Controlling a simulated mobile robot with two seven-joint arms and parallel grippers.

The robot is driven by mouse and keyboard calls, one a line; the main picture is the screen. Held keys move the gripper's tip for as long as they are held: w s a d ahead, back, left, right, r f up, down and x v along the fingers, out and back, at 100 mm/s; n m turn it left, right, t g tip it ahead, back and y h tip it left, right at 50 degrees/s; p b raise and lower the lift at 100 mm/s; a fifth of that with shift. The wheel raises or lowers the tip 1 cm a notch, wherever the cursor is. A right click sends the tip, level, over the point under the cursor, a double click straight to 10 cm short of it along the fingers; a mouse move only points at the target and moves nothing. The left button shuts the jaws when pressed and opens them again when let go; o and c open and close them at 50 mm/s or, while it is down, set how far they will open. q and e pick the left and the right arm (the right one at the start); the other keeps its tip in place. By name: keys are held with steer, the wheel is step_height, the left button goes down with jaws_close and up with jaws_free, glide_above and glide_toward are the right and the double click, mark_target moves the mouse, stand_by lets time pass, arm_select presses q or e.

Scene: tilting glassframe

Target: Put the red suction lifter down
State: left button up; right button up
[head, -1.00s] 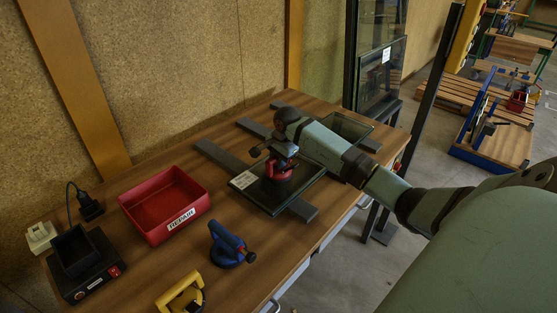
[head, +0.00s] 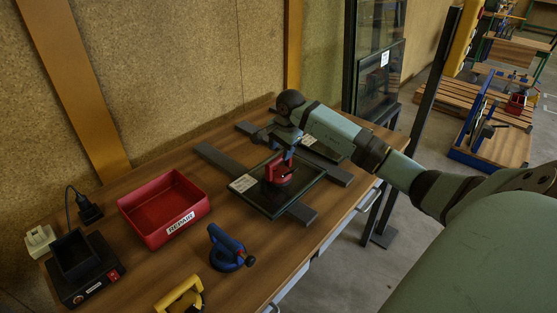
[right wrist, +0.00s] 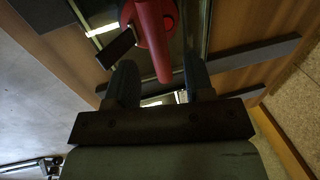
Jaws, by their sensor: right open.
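The red suction lifter (head: 279,170) stands on a glass pane (head: 262,200) that lies flat across dark bars on the bench. In the right wrist view the lifter (right wrist: 153,32) shows its round body and its red handle, which reaches toward me between my fingers. My right gripper (head: 287,151) is just above and behind the lifter in the head view. In the right wrist view the gripper (right wrist: 160,80) is open, with a gap on each side of the handle. My left gripper is not in view.
A blue lifter (head: 228,250) and a yellow lifter (head: 181,296) stand at the near side of the bench. A red REPAIR tray (head: 150,225) and a black device (head: 90,278) are at the left. Another pane (head: 325,148) lies at the back right.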

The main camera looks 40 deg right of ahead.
steer(key=r, duration=0.2)
steer(key=s+r, duration=0.1)
steer(key=r, duration=0.2)
steer(key=shift+r, duration=0.2)
stand_by(0.3)
steer(key=shift+s+f, duration=0.1)
